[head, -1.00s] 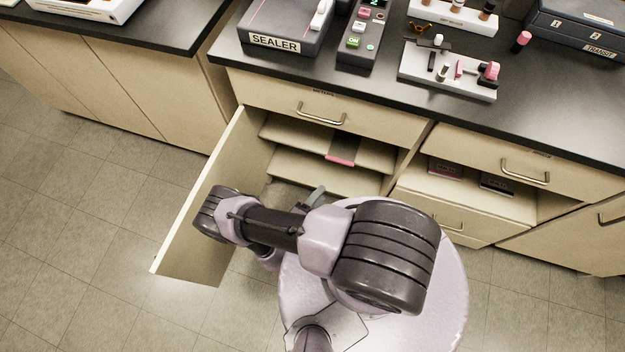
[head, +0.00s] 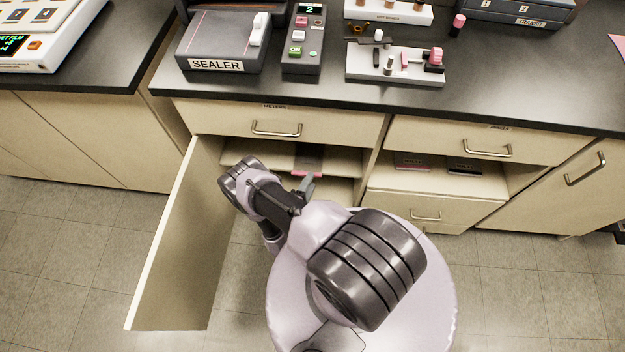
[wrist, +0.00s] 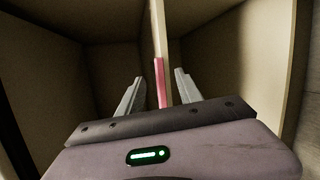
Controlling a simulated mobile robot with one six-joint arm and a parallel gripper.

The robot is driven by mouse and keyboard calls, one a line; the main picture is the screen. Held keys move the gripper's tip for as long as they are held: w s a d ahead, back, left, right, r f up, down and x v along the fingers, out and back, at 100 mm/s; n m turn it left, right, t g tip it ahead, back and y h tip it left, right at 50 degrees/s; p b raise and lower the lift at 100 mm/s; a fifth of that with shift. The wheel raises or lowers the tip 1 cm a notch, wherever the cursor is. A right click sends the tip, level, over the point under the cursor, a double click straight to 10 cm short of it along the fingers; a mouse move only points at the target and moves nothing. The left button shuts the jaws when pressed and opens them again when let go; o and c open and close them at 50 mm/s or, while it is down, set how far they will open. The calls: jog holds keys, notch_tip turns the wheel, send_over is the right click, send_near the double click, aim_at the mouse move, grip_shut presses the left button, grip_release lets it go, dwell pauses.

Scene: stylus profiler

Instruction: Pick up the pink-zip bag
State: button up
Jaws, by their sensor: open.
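The pink-zip bag (head: 308,158) lies on the upper shelf inside the open cabinet. It looks dark, with a pink strip along its front edge at the shelf's lip. In the wrist view its pink strip (wrist: 161,84) shows between my two fingers, with a gap on each side. My gripper (wrist: 159,76) is open and empty, its fingers on either side of the strip. In the head view one grey finger (head: 307,188) shows just below the pink edge; my wrist hides the rest. I cannot tell how deep the fingers reach.
The cabinet door (head: 178,245) stands open to the left of my arm. A closed drawer (head: 320,124) and the black counter (head: 290,92) are above the shelf (head: 343,163). Two dark packets, one pink-marked (head: 412,162), lie in an open bay to the right.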

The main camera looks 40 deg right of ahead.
jog(key=shift+b+x, duration=0.4)
jog(key=shift+x, duration=1.15)
jog(key=shift+c, duration=0.2)
grip_shut()
